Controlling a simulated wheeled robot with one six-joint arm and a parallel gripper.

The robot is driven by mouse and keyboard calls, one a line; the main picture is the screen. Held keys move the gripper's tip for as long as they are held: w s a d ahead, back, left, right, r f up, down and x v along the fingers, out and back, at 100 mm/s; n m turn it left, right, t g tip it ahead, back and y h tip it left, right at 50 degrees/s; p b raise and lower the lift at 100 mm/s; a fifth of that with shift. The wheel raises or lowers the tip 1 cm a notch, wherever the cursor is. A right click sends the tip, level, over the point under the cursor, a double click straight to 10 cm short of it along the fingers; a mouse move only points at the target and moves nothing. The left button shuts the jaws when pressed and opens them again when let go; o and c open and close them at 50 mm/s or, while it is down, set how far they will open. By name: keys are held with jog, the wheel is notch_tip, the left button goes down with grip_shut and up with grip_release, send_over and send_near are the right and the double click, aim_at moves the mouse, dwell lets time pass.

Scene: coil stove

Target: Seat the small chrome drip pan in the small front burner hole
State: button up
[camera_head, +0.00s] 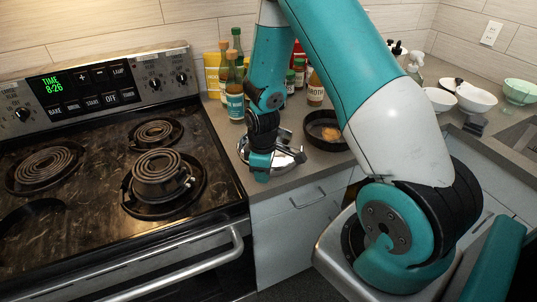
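A shiny chrome drip pan (287,161) is on the grey counter just right of the stove, partly hidden by my gripper. My gripper (259,174) points down at the pan's left side, touching or nearly touching its rim; I cannot tell whether its fingers are closed on it. The stove's front right burner hole (134,208) is dark, with a coil (160,176) sitting raised over it, seemingly stacked. A dark round opening (30,214) without a visible coil is at the front left, cut by the picture edge.
Coils sit at the back left (45,167) and back right (155,132) of the stove. Bottles (235,95) and a black pan (325,131) stand behind the gripper. White bowls (476,98) are at the right. The oven handle (190,266) juts out in front.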

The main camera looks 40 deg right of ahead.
jog(key=shift+r+p, duration=1.35)
jog(key=shift+r, duration=0.35)
jog(key=shift+c, duration=0.4)
grip_shut()
dwell(1.2)
jog(key=shift+r, duration=0.15)
notch_tip(320, 180, up, 7)
jog(key=p, duration=0.5)
jog(key=shift+p, duration=0.3)
dwell(0.7)
jog(key=shift+s+f, duration=0.1)
jog(key=shift+f, duration=0.1)
